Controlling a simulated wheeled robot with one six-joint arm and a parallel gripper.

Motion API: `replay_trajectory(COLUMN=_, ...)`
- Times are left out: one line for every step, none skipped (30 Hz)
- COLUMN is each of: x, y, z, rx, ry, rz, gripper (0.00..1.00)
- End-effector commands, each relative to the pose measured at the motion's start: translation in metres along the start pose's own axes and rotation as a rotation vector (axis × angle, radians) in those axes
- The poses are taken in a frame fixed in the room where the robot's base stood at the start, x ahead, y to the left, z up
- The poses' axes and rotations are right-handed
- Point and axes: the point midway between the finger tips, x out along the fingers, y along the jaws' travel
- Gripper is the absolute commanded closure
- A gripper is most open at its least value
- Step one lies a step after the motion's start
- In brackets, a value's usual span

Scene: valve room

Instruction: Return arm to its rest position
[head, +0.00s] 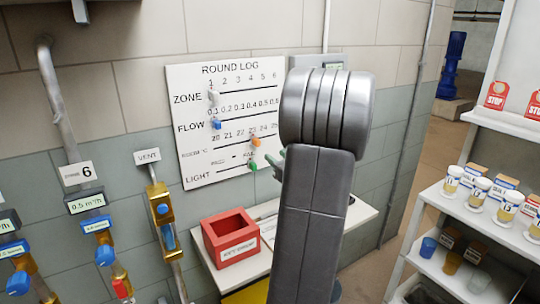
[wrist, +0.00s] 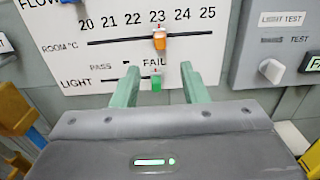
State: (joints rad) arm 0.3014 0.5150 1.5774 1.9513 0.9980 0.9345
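My gripper (wrist: 160,70) shows in the wrist view with its two green fingers apart, in front of the lower part of the round log board (wrist: 75,45). The green slider (wrist: 157,78) on the LIGHT row stands between the fingers in the picture, with a gap on each side, near the FAIL end. The orange slider (wrist: 159,38) is above it near 23. In the head view my arm reaches up and forward and hides most of my gripper (head: 275,160); a green finger shows at its left edge, beside the board (head: 275,90).
A red box (head: 231,237) stands on a small white table (head: 355,217) below the board. White shelves (head: 455,205) with jars and cups are at right. A light test box (wrist: 272,70) is right of the board.

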Motion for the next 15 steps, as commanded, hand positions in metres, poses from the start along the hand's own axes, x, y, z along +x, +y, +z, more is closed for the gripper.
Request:
replay_trajectory(x=-0.0048, y=-0.0001, z=-0.0006, rx=0.000, ry=0.000, rz=-0.001, gripper=0.60)
replay_trajectory(x=-0.0067, y=-0.0001, z=-0.0007, rx=0.001, ry=0.000, rz=-0.001, gripper=0.60)
replay_trajectory(x=-0.0085, y=0.0000, z=-0.0006, rx=0.001, ry=0.000, rz=0.000, gripper=0.60)
replay_trajectory(x=-0.0094, y=0.0001, z=-0.0006, rx=0.001, ry=0.000, rz=0.000, gripper=0.60)
replay_trajectory(x=-0.0100, y=0.0001, z=-0.0004, rx=0.002, ry=0.000, rz=0.000, gripper=0.60)
replay_trajectory(x=-0.0104, y=0.0002, z=-0.0003, rx=0.002, ry=0.000, rz=0.000, gripper=0.60)
replay_trajectory(x=-0.0105, y=0.0002, z=-0.0002, rx=0.002, ry=0.000, rz=0.000, gripper=0.60)
replay_trajectory(x=-0.0105, y=0.0003, z=-0.0002, rx=0.002, ry=0.000, rz=0.001, gripper=0.60)
replay_trajectory(x=-0.0103, y=0.0003, z=-0.0001, rx=0.002, ry=0.000, rz=0.001, gripper=0.60)
replay_trajectory(x=-0.0103, y=0.0003, z=-0.0001, rx=0.001, ry=0.000, rz=0.001, gripper=0.60)
replay_trajectory(x=-0.0102, y=0.0003, z=-0.0001, rx=0.001, ry=0.000, rz=0.001, gripper=0.60)
replay_trajectory(x=-0.0101, y=0.0003, z=-0.0001, rx=0.001, ry=0.000, rz=0.001, gripper=0.60)
replay_trajectory(x=-0.0100, y=0.0003, z=-0.0001, rx=0.001, ry=0.000, rz=0.001, gripper=0.60)
replay_trajectory(x=-0.0097, y=0.0003, z=-0.0001, rx=0.001, ry=0.000, rz=0.001, gripper=0.60)
replay_trajectory(x=-0.0087, y=0.0003, z=0.0000, rx=0.001, ry=0.000, rz=0.001, gripper=0.60)
